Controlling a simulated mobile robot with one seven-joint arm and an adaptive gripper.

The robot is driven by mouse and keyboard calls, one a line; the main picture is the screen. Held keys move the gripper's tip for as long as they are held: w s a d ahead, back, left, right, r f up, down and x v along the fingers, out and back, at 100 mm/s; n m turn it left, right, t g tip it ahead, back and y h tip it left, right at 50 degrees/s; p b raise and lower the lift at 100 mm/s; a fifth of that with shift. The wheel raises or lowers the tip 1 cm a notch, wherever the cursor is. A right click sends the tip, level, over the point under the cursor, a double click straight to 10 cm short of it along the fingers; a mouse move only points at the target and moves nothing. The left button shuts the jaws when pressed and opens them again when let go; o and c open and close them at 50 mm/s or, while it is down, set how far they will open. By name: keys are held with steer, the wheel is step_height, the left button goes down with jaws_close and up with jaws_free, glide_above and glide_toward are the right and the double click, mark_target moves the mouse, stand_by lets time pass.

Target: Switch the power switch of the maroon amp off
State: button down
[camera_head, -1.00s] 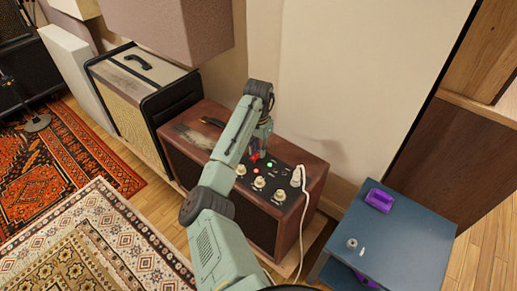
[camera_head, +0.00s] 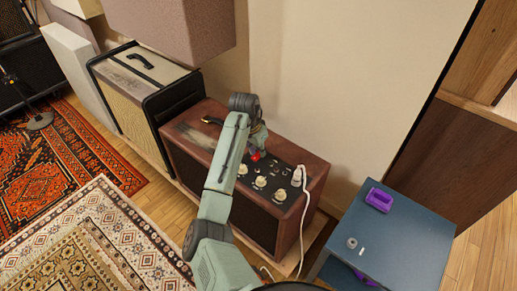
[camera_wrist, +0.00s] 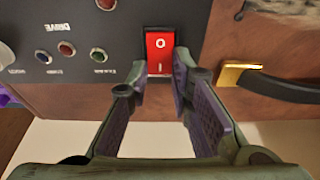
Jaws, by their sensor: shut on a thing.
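The maroon amp (camera_head: 318,178) stands against the wall, with a dark control panel (camera_wrist: 190,20) on top. Its red power switch (camera_wrist: 160,45) is marked O and I; it also shows as a red spot in the head view (camera_head: 256,156). My gripper (camera_wrist: 160,72) is at the switch, with one finger on each side of its lower end, shut on it. It also shows over the panel in the head view (camera_head: 262,141). Red, blue and green indicators beside the switch look unlit. I cannot tell which half of the rocker is pressed in.
A white plug (camera_head: 297,176) with a cable sits in the panel near several pale knobs. A handle (camera_wrist: 285,88) lies beside the switch. A cream and black amp (camera_head: 140,105) stands to the left. A blue cabinet (camera_head: 410,240) with purple objects is at right.

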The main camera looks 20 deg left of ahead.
steer(key=c, duration=1.4)
jaws_free()
steer(key=shift+c, duration=0.2)
steer(key=shift+r, duration=0.1)
steer(key=v, duration=1.2)
